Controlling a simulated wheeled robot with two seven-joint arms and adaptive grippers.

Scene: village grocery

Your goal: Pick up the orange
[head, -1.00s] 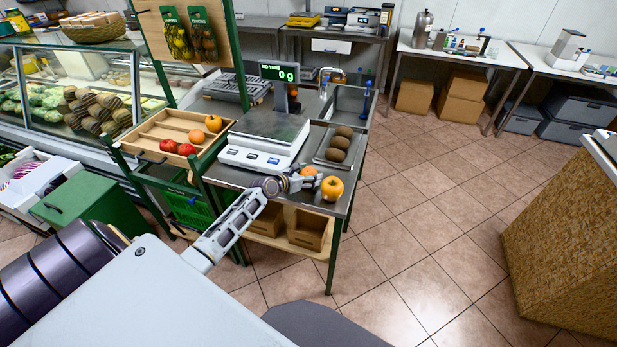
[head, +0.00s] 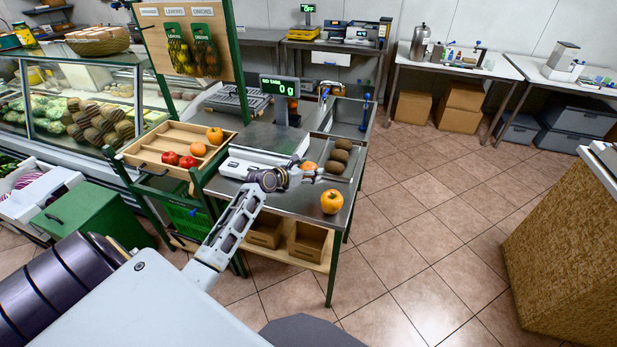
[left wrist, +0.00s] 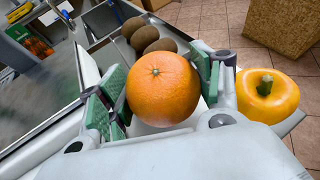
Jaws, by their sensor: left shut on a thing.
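The orange (left wrist: 162,88) sits between the green pads of my left gripper (left wrist: 157,92), which is shut on it. In the head view the gripper (head: 306,174) is above the metal counter (head: 290,203), just in front of the scale, and the held orange (head: 308,166) is mostly hidden behind the fingers. Whether it is clear of the counter is hard to tell. A yellow-orange pepper (head: 332,202) stands apart near the counter's front right corner. My right gripper is not in view.
The scale (head: 262,155) stands behind and left of the gripper. Brown kiwi-like fruits (head: 337,160) lie in a metal tray to the right. A wooden tray (head: 150,151) at left holds two red tomatoes, an orange fruit and a pepper. The floor (head: 420,220) at right is free.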

